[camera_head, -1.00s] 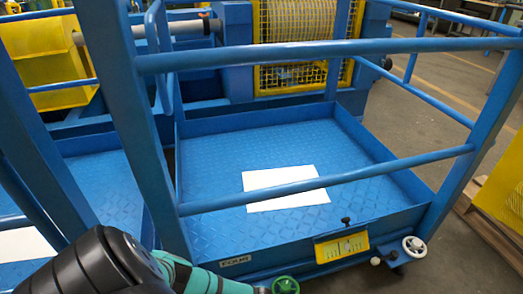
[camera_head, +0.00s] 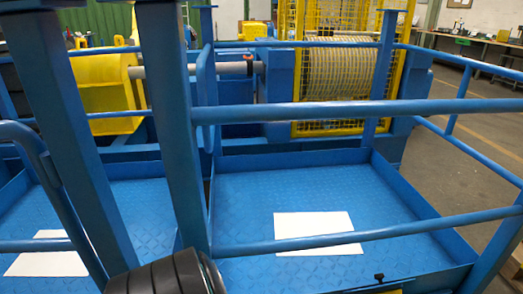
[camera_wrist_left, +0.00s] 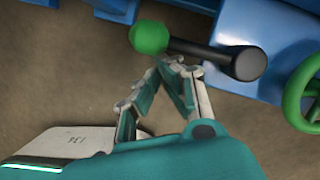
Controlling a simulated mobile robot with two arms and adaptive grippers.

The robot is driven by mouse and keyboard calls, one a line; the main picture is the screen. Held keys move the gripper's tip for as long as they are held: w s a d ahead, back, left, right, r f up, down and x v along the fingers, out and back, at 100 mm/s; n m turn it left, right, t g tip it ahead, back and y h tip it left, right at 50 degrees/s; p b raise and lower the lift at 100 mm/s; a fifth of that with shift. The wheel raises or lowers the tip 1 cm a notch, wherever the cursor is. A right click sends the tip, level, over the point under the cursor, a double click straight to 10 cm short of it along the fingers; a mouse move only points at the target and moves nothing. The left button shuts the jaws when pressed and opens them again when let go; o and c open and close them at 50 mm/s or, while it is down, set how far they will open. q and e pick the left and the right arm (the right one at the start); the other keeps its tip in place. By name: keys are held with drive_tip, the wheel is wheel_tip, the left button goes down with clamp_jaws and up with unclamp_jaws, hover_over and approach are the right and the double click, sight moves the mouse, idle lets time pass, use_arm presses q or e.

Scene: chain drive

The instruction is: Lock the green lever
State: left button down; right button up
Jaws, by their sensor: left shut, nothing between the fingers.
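The green lever shows in the left wrist view as a green ball knob (camera_wrist_left: 149,37) on a black rod (camera_wrist_left: 205,55), which ends at a thick black hub beside blue metal. My left gripper (camera_wrist_left: 172,68) is shut with nothing between its fingers. Its fingertips are just below the rod in the picture, close to the knob; I cannot tell whether they touch it. In the head view the lever and the left gripper are out of frame; only a dark part of my left arm shows at the bottom. My right gripper is in neither view.
A green handwheel (camera_wrist_left: 303,95) sits to the right of the lever. In the head view, blue railings (camera_head: 350,108) surround a blue platform (camera_head: 250,190) with a white sheet (camera_head: 318,228) on it. A yellow mesh guard (camera_head: 300,70) stands behind.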

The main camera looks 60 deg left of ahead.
use_arm(q)
drive_tip(key=shift+r, duration=0.1)
drive_tip(key=v, duration=0.7)
drive_tip(key=shift+r, duration=0.15)
idle(0.6)
